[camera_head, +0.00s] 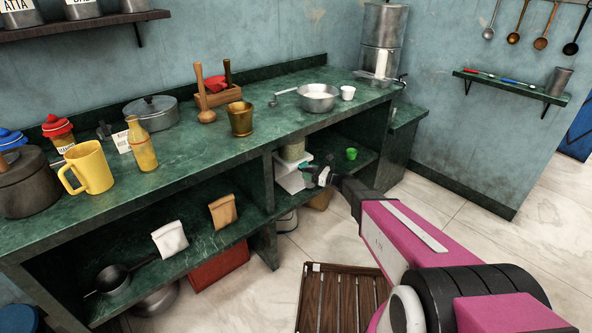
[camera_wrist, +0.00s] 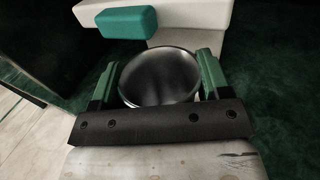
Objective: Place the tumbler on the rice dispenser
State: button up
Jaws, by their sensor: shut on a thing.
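My gripper (camera_head: 318,173) is inside the right lower bay of the green counter. In the wrist view its two green fingers (camera_wrist: 158,76) are shut on a round steel tumbler (camera_wrist: 160,72), seen from its open, empty mouth. In the head view the tumbler is too small and covered to make out clearly. The rice dispenser (camera_head: 288,179), white with a pale upper container, stands on the lower shelf just left of my gripper. Its white body (camera_wrist: 190,20) and a teal block (camera_wrist: 127,22) show just beyond the tumbler in the wrist view. I cannot tell whether they touch.
A small green cup (camera_head: 351,153) stands on the shelf right of my gripper. The counter top (camera_head: 190,160) above holds a steel bowl (camera_head: 317,97), a brass mortar (camera_head: 240,118) and other kitchenware. A wooden slatted crate (camera_head: 340,300) is on the floor below my arm.

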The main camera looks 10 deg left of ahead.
jog(key=x, duration=0.7)
jog(key=shift+w+a, duration=0.15)
jog(key=shift+a, duration=0.1)
jog(key=shift+f, duration=0.1)
jog(key=shift+f, duration=0.15)
jog(key=o, duration=0.9)
jog(key=shift+o, duration=0.2)
